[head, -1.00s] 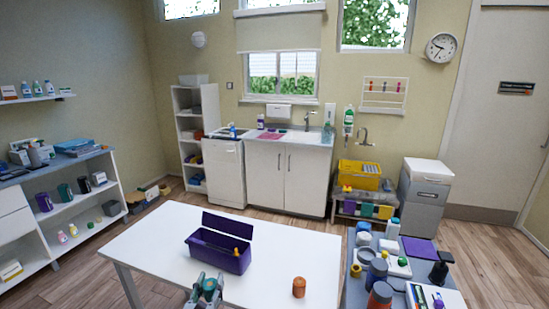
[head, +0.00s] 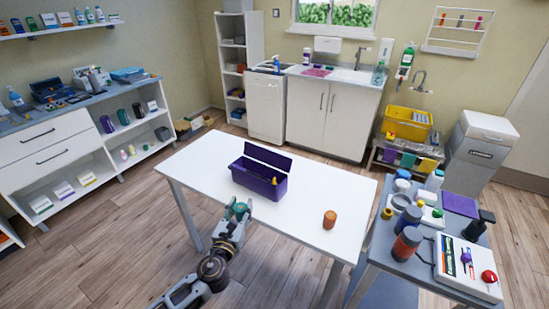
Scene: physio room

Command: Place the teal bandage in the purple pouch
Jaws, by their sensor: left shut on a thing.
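The purple pouch (head: 258,182) stands on the white table with its lid raised at the back. Something small and orange-yellow shows at its right inner side; the rest of its inside is mostly hidden. My left gripper (head: 237,207) is at the table's near edge, in front of the pouch and a little to its left. It is shut on a small teal thing, which looks like the teal bandage (head: 240,208), mostly covered by the fingers. The bandage is outside the pouch. My right gripper is not in view.
An orange-brown cylinder (head: 329,220) stands on the right part of the white table (head: 210,160). A grey cart (head: 385,250) with bottles, jars and a white tray is to the right. White shelves (head: 75,150) are on the left. Much of the tabletop is clear.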

